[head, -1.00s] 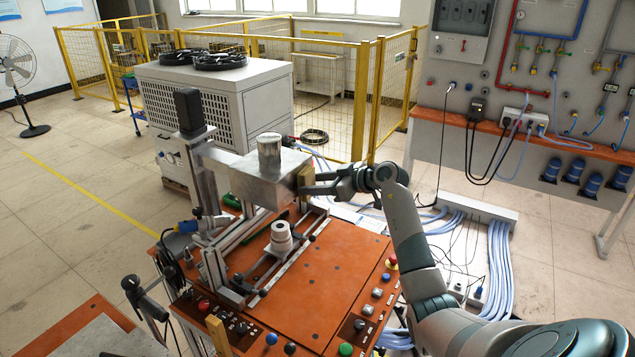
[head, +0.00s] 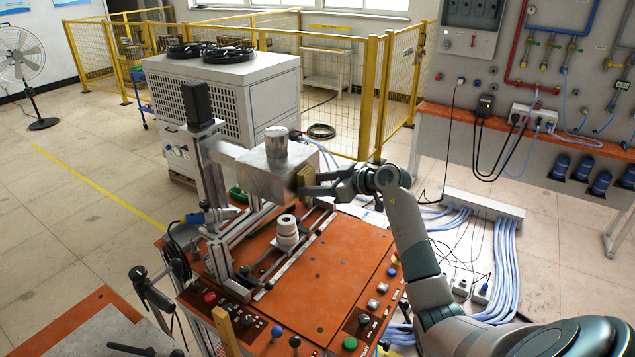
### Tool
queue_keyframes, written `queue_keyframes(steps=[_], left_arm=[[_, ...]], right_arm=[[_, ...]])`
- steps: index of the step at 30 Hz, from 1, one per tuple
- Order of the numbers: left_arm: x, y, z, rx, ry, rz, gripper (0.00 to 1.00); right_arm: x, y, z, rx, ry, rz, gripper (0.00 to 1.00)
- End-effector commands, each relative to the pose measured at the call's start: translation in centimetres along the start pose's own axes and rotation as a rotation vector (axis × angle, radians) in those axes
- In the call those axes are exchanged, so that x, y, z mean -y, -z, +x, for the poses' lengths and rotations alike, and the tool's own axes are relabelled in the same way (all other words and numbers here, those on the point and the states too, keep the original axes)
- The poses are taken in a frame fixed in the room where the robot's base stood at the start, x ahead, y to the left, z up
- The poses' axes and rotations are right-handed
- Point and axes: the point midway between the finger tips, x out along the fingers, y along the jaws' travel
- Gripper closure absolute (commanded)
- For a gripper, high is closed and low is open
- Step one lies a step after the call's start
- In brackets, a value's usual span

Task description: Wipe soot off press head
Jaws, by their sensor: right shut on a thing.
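The press head is a grey metal block (head: 265,178) with a short cylinder (head: 276,142) on top. It sits on the frame at the back left of the orange machine table. Its right-hand side looks darker, but I cannot make out the soot clearly. My right gripper (head: 312,183) comes in from the right and is shut on a yellow-brown pad (head: 304,181). The pad is at the right face of the press head and appears to touch it. The gripper hides part of that face. My left gripper is not in view.
The orange table (head: 325,272) has knobs and buttons along its front and right edges. A white stepped cylinder (head: 286,232) stands below the press head. A grey cabinet (head: 225,90) and yellow fence (head: 375,90) stand behind. Blue hoses (head: 505,255) run on the floor at right.

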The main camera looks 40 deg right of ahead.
Motion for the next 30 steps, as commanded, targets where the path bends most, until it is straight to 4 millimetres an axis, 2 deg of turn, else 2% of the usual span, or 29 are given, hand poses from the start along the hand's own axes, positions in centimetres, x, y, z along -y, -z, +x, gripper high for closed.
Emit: queue_keyframes(steps=[11,30], left_arm=[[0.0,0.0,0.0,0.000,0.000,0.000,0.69],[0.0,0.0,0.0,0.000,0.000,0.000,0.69]], right_arm=[[0.2,0.1,0.0,0.000,0.000,-0.001,0.70],[3.7,0.4,0.1,-0.002,0.001,0.000,0.70]])
